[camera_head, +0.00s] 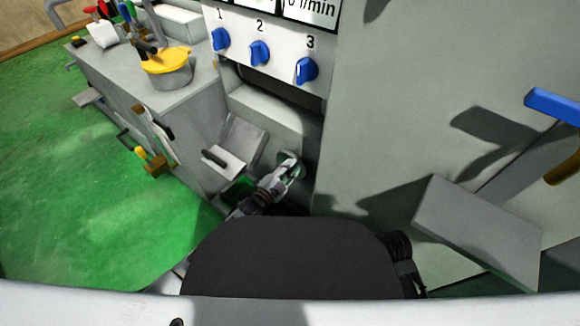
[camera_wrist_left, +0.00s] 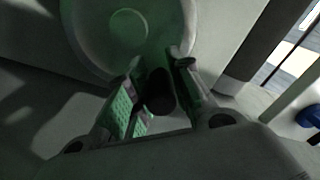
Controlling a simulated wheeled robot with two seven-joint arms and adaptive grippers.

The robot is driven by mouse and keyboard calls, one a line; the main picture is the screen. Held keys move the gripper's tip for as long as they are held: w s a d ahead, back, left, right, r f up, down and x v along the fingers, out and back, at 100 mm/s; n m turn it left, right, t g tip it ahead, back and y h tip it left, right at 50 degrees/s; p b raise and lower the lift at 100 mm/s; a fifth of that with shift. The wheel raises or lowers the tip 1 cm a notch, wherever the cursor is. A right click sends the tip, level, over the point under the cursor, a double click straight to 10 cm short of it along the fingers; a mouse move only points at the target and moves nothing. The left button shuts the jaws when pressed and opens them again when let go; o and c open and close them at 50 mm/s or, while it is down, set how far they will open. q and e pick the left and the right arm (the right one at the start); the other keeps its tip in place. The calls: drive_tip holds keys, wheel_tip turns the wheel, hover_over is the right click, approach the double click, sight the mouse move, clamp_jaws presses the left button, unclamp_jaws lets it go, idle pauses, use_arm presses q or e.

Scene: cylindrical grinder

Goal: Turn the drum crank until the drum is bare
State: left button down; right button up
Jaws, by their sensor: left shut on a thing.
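The drum crank shows in the left wrist view as a pale round disc (camera_wrist_left: 105,45) with a dark, stubby handle (camera_wrist_left: 160,95). My left gripper (camera_wrist_left: 156,88) has its two fingers on either side of that handle and is shut on it. In the head view my left gripper (camera_head: 285,174) reaches into a recess low in the machine front, at a small pale-green round part (camera_head: 292,160), which looks like the crank disc. The fingers hide much of it there. The drum itself cannot be made out, so its state does not show. My right gripper is not in view.
Above the recess is a panel with three blue knobs (camera_head: 260,53). A grey cabinet (camera_head: 190,95) at left carries a pot with a yellow rim (camera_head: 166,68). A grey box-like part (camera_head: 480,230) and a blue handle (camera_head: 553,105) stand out at right. Green floor (camera_head: 70,190) is open at left.

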use_arm(q)
drive_tip(key=shift+f, duration=0.1)
drive_tip(key=c, duration=1.3)
unclamp_jaws()
drive_tip(key=shift+o, duration=0.2)
drive_tip(key=shift+s, duration=0.1)
drive_tip(key=v, duration=1.2)
